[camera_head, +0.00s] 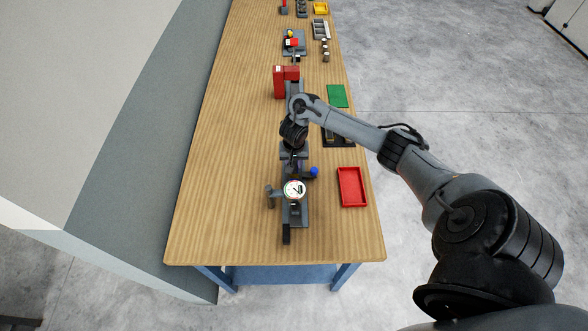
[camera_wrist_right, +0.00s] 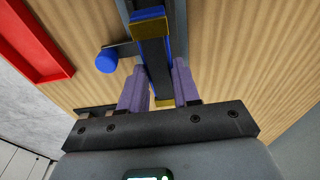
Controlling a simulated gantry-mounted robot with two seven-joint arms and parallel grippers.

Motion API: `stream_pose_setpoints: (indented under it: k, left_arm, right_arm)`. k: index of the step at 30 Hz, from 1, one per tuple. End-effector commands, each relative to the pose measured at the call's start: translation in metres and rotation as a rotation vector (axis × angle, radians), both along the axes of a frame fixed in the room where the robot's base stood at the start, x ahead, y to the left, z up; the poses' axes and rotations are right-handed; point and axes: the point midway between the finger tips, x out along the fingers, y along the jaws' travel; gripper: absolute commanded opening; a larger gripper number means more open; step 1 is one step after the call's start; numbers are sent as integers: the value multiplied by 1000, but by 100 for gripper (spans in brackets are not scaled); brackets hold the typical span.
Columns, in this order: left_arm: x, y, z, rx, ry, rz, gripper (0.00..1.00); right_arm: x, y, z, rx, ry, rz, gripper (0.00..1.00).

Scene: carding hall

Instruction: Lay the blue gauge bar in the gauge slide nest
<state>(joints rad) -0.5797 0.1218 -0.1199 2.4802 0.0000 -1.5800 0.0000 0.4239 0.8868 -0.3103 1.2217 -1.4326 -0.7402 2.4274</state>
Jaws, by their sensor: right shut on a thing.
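My right gripper (camera_head: 294,158) is over the far end of the gauge slide (camera_head: 301,212), a grey fixture with a round white dial (camera_head: 294,189) and a blue knob (camera_head: 314,172). In the right wrist view, the gripper's two purplish fingers (camera_wrist_right: 160,88) are shut on the blue gauge bar (camera_wrist_right: 156,64), a dark blue bar with gold ends. The bar lines up with the grey slide beyond it, and the blue knob (camera_wrist_right: 107,61) is to its left. I cannot tell whether the bar touches the nest. The arm and gripper hide the bar in the head view. My left gripper is not in view.
A red tray (camera_head: 353,187) is right of the slide, and a green mat (camera_head: 337,96) lies farther back. A red block fixture (camera_head: 280,82) stands behind the gripper. More small fixtures line the far table. The wooden table (camera_head: 222,190) is clear at left.

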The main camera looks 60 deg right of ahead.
Motion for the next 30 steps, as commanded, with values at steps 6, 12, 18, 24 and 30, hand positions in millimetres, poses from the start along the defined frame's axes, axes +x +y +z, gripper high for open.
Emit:
stream_pose_setpoints:
  k: [6, 12, 18, 24, 30]
  left_arm:
    - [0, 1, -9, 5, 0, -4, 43]
    - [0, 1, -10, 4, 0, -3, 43]
    - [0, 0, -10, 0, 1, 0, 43]
    - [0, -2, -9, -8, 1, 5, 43]
    - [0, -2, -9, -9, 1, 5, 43]
  right_arm:
    - [-1, 0, -28, 0, 1, 0, 0]
    - [0, 0, -38, 0, 0, 0, 0]
    - [0, 0, -38, 0, 0, 0, 0]
    - [-1, 0, -41, 0, 1, 1, 38]
    - [-1, 0, -41, 0, 1, 0, 57]
